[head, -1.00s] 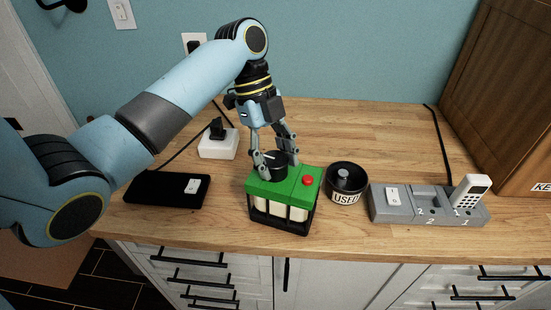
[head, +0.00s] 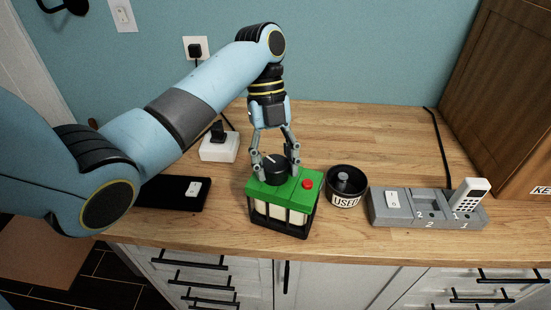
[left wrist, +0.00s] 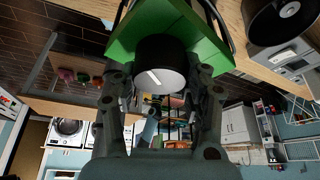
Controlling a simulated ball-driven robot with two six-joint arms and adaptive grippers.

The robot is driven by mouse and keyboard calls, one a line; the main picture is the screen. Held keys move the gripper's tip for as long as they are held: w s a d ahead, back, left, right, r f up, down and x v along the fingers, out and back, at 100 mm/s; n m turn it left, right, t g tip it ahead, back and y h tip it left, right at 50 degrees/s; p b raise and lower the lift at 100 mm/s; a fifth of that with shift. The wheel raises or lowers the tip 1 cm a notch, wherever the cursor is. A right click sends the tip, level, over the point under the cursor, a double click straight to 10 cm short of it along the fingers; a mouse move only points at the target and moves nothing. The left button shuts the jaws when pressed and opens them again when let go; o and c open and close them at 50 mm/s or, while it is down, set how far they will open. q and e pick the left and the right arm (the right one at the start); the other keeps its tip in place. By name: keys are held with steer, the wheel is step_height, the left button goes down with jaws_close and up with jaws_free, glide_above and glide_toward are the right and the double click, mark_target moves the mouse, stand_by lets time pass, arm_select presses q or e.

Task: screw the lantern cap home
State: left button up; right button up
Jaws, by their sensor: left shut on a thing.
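The lantern (head: 283,208) stands upright on the wooden counter, with a green top, a dark cage and pale cells. Its black cap (head: 275,172) sits on the green top at the left, next to a red button (head: 308,184). My left gripper (head: 275,168) comes down from above and is shut on the cap, one finger on each side. In the left wrist view the cap (left wrist: 162,62) shows a white mark on its face, and the green top (left wrist: 205,40) is behind it. The cap's thread is hidden. My right gripper is not in view.
A black bowl marked USED (head: 346,186) stands close to the lantern's right. A grey numbered tray (head: 405,213) holds a white block and a white handset (head: 469,195). A black pad (head: 170,192) lies left, a white socket box (head: 220,147) behind.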

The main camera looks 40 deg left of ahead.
arm_select(q)
steer(key=o, duration=1)
steer(key=shift+c, duration=0.4)
steer(key=c, duration=0.3)
steer(key=shift+c, duration=0.2)
